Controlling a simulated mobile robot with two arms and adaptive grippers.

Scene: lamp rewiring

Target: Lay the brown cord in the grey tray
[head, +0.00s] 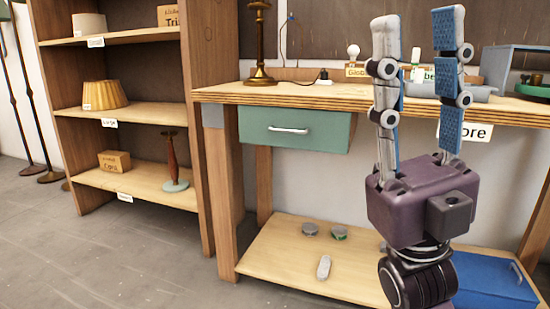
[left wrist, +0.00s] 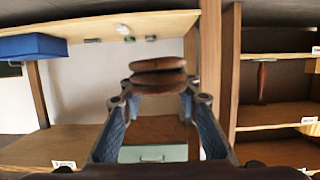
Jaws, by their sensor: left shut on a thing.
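A brown coiled bundle, which looks like the brown cord (left wrist: 158,80), sits between the fingertips of my left gripper (left wrist: 158,90) in the left wrist view. That gripper is shut on it and holds it in the air. The left gripper does not show in the head view. My right gripper (head: 418,18) stands upright in the head view, fingers wide apart and empty. A low grey object, which seems to be the grey tray (head: 481,95), lies on the bench top behind the right gripper and is partly hidden by it.
The wooden bench (head: 350,97) carries a brass lamp stand (head: 261,45), a bulb (head: 353,52) and a blue-grey open box (head: 515,62). A teal drawer (head: 300,140) is shut below. A blue case (head: 490,282) lies on the lower shelf. Shelving with lampshades stands left.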

